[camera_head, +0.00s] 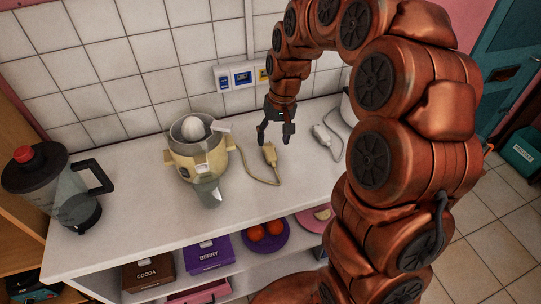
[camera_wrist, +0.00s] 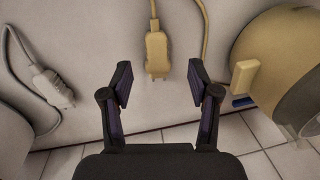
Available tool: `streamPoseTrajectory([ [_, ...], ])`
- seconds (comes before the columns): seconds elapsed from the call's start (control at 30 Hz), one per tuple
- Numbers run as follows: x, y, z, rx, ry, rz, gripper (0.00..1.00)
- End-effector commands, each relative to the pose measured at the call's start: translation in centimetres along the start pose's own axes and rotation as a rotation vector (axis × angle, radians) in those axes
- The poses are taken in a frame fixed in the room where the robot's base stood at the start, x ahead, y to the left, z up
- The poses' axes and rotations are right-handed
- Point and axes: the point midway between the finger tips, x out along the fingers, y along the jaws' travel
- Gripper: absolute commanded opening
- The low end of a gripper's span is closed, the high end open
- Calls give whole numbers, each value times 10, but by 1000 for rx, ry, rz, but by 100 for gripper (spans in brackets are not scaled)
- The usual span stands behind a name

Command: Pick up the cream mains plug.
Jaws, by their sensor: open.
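The cream mains plug (camera_head: 270,155) lies on the white counter, its cord running back to the cream citrus juicer (camera_head: 198,153). In the wrist view the plug (camera_wrist: 157,52) sits between and just beyond my open fingers, closer to the left finger in the picture. My gripper (camera_head: 277,138) points down above the counter by the plug. It also shows in the wrist view (camera_wrist: 157,85), with its jaws wide apart and nothing between the fingertips. The exact height gap to the plug is hard to tell.
A white plug (camera_head: 323,135) with its cord lies to the right on the counter. A blender (camera_head: 62,188) stands at the left. Wall sockets (camera_head: 242,77) are behind. A lower shelf holds a purple berry box (camera_head: 209,255), a cocoa box (camera_head: 148,273) and plates.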

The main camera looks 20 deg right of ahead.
Motion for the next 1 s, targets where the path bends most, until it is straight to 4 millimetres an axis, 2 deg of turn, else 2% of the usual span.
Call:
streamPoseTrajectory([
  [0.37, 25, 2, 1, 0, -5, 1, 61],
  [0.73, 65, 5, -1, 0, -4, 1, 61],
  [1.0, 70, 6, -2, 0, -1, 1, 61],
])
